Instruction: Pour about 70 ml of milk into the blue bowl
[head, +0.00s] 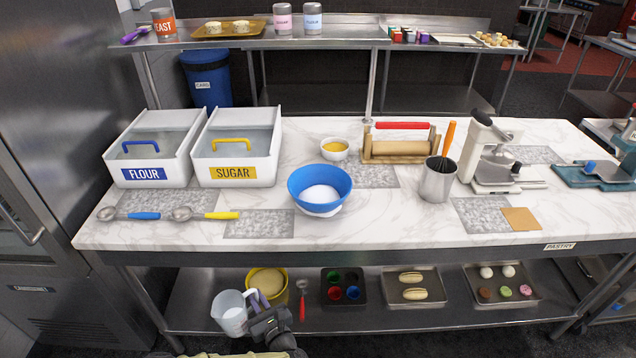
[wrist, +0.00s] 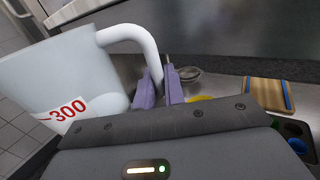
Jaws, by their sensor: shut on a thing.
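The blue bowl (head: 301,190) stands on the marble table near its middle, with white contents and a white base under it. A whitish measuring jug (head: 229,314) is low in front of the table, at the lower shelf's front edge in the picture. It also fills the left of the wrist view (wrist: 65,75), with a red 300 mark. My gripper (head: 258,303) is shut on the jug's handle; its purple fingers (wrist: 163,88) show around it. The jug looks slightly tilted in the head view. How much milk is inside cannot be told.
Flour (head: 192,150) and sugar (head: 269,140) bins stand left of the bowl, measuring scoops (head: 185,214) before them. A metal utensil pot (head: 436,184) stands right. The table's front edge (head: 330,256) lies between jug and bowl. A yellow bowl (head: 284,291) is on the lower shelf beside the jug.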

